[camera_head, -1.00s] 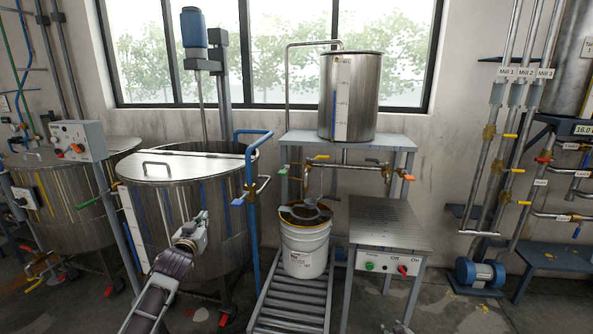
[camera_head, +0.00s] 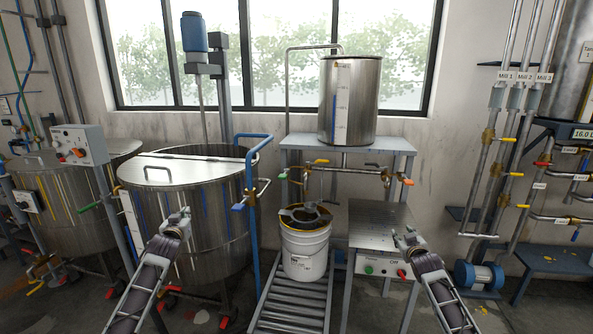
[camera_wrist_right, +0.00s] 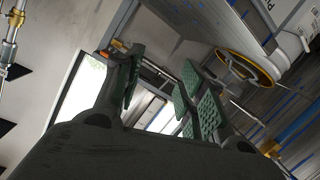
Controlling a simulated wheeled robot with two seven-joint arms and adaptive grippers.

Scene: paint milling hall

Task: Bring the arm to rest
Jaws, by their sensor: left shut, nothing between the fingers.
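My left gripper (camera_head: 179,220) is shut and empty. It is raised in front of the big steel mixing tank (camera_head: 215,215) in the head view. My right gripper (camera_head: 408,238) is in front of the steel bench with the control box (camera_head: 390,222), to the right of the white bucket (camera_head: 303,252). In the right wrist view its green-padded fingers (camera_wrist_right: 160,88) stand apart with nothing seen between them. Whether either gripper touches anything behind it is hard to tell, but both look clear.
The white bucket stands on a roller conveyor (camera_head: 292,305) below a steel vessel (camera_head: 350,100) on a stand. A blue pipe (camera_head: 252,210) rises beside the tank. Mill pipes with valves (camera_head: 500,140) and a blue pump (camera_head: 478,275) are at the right.

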